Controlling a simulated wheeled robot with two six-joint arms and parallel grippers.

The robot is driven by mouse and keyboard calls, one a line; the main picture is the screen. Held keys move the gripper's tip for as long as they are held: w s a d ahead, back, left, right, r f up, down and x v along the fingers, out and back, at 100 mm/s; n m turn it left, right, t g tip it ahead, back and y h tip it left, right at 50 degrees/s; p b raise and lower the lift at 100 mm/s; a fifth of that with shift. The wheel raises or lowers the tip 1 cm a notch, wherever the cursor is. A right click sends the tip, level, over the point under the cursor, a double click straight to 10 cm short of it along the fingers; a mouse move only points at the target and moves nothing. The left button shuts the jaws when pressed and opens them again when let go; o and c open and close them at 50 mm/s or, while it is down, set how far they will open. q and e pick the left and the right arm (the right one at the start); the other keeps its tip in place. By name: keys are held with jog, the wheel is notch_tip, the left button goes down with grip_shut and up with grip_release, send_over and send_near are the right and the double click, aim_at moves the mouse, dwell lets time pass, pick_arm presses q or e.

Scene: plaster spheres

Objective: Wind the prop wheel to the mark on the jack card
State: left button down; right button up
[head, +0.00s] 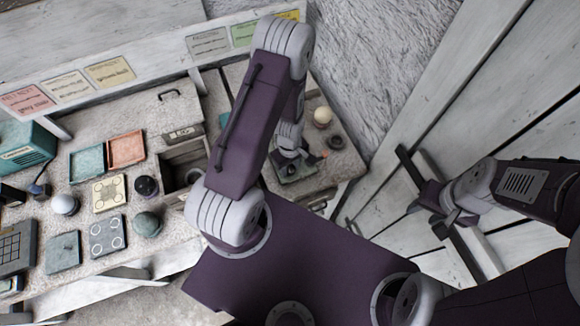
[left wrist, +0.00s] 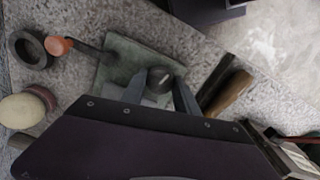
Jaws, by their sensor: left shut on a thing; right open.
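In the left wrist view a dark round knob (left wrist: 160,77) with a pale pointer line stands on a grey-green plate (left wrist: 118,66); I take it for the prop wheel. My left gripper (left wrist: 158,92) has a finger on either side of the knob and is shut on it. In the head view my left gripper (head: 298,166) is low over the bench's right part, and my arm hides much of that area. Several cards hang on the back board, including a yellow one (head: 110,72); I cannot read which is the jack card.
A lever with an orange ball (left wrist: 58,45), a black ring (left wrist: 29,50) and a cream ball (left wrist: 20,111) lie left of the plate. A wooden handle (left wrist: 233,91) is to its right. An open drawer (head: 182,165) and several small plates and balls occupy the bench's left.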

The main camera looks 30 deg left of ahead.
pick_arm(q)
jog(key=m, duration=0.4)
jog(key=shift+w+m, duration=0.2)
jog(key=shift+m, duration=0.1)
jog(key=m+b, duration=0.1)
jog(key=m, duration=0.4)
jog(key=shift+m+b, duration=0.3)
jog(key=shift+b, duration=0.05)
jog(key=m, duration=0.4)
jog(key=shift+r+m, duration=0.1)
jog(key=shift+m, duration=0.2)
jog(key=m, duration=0.4)
jog(key=shift+m, duration=0.3)
jog(key=m, duration=0.9)
jog(key=shift+m, duration=0.4)
jog(key=m, duration=0.5)
jog(key=shift+s, duration=0.15)
jog(key=m, duration=0.8)
jog(key=shift+m, duration=0.3)
jog(key=m, duration=0.4)
jog(key=shift+s+m, duration=0.1)
jog(key=shift+m, duration=0.2)
jog(key=m, duration=0.3)
jog(key=shift+m, duration=0.3)
jog(key=m, duration=0.3)
jog(key=shift+m, duration=0.3)
jog(key=m, duration=1)
jog(key=shift+m, duration=2.2)
